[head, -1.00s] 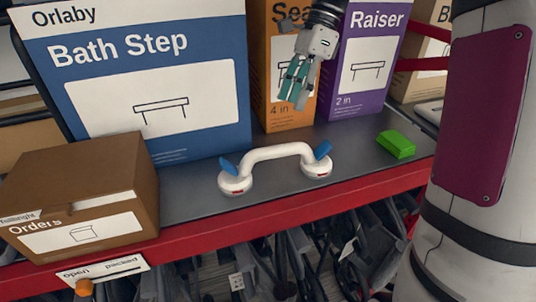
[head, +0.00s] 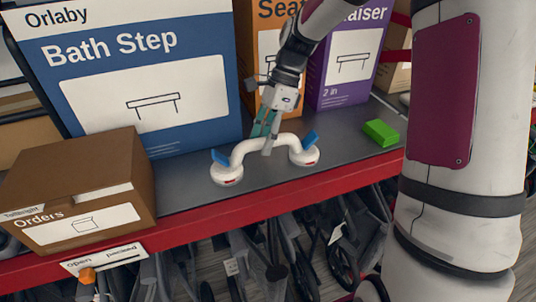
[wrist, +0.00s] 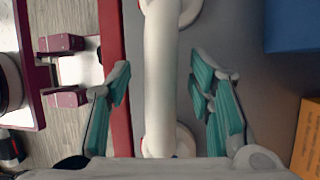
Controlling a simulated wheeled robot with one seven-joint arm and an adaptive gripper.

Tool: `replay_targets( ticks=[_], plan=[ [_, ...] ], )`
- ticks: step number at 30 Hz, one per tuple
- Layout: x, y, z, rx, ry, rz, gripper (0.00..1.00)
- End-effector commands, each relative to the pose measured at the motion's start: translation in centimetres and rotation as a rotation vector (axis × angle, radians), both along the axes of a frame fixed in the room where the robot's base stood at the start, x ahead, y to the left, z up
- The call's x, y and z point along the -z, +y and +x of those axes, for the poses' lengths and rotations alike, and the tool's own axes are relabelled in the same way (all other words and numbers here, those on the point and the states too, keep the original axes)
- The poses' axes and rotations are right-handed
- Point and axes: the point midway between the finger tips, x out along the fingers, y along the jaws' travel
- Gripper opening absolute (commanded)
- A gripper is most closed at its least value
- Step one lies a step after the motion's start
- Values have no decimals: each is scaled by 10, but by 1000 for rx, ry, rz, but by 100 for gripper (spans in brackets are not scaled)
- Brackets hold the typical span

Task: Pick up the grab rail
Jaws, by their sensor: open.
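The grab rail (head: 241,152) is a white bar with a round suction cup and a blue lever at each end. It lies on the grey shelf near its red front edge. In the wrist view the white bar of the grab rail (wrist: 160,80) runs up the picture between the two teal-padded fingers of my gripper (wrist: 165,95). The fingers are open, with a gap on each side of the bar. I cannot tell how far down they reach beside it.
A blue Bath Step box (head: 135,85) stands behind the rail. An orange box (head: 267,60) and a purple Raiser box (head: 345,75) stand behind my gripper. A brown Orders box (head: 80,190) is at left, a green block (head: 380,132) at right. Wheeled frames hang below the shelf.

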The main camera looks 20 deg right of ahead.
Motion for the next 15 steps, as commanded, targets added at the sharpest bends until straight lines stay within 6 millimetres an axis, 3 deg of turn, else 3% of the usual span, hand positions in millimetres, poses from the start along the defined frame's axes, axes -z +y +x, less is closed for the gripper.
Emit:
replay_targets(
  ticks=[10, 11, 15],
  plan=[
    [10, 4, -1, 0, -1, 0, 48],
    [10, 4, -1, 0, -1, 0, 46],
    [10, 4, -1, -1, -1, 0, 14]
  ],
)
